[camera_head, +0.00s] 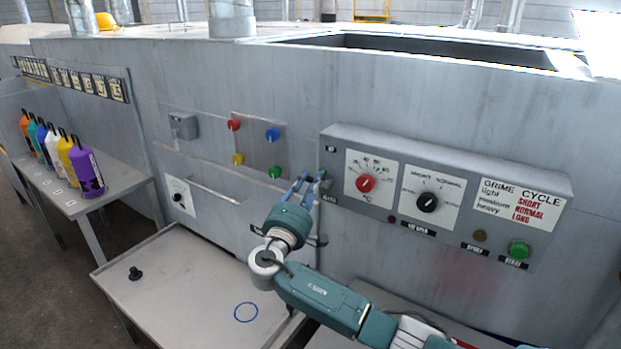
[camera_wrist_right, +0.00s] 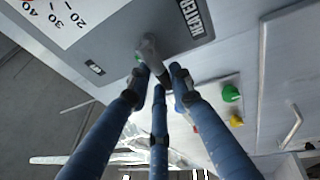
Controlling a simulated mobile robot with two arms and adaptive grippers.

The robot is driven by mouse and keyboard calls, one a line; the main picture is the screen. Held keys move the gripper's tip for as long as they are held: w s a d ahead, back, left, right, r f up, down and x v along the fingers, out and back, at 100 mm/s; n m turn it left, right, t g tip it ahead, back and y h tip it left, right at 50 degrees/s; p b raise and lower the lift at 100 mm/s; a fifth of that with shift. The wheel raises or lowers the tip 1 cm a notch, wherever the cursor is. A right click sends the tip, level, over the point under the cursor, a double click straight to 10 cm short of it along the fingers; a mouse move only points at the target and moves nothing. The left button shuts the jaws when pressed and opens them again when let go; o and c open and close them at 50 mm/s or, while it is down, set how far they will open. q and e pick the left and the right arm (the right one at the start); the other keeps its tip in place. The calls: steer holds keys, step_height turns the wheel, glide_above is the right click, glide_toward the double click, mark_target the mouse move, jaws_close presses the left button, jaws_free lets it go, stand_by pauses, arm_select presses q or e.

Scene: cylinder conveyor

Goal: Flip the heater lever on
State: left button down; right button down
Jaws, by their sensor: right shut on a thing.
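The heater lever (camera_wrist_right: 149,48) is a grey handle on the side of the grey control box (camera_head: 450,170), near a "HEATER" label (camera_wrist_right: 195,17) in the right wrist view. A small green spot shows beside the lever in that view. My right gripper (camera_head: 311,181) is at the box's left end; its blue fingers (camera_wrist_right: 162,78) are shut around the lever's end. The fingers partly hide the lever in the head view, so I cannot tell its exact position there. My left gripper is not in view.
The box carries a red knob (camera_head: 365,183), a black knob (camera_head: 427,202) and a green button (camera_head: 519,249). Coloured buttons (camera_head: 272,135) sit on a panel to the left. Several coloured bottles (camera_head: 88,172) stand on a side table. A low table (camera_head: 180,290) is mostly clear.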

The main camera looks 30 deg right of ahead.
steer(key=shift+f+n, duration=0.2)
steer(key=shift+n, duration=0.2)
steer(key=c, duration=1.5)
jaws_free()
steer(key=shift+c, duration=0.2)
steer(key=shift+a, duration=0.1)
steer(key=v, duration=1.2)
steer(key=shift+r, duration=0.1)
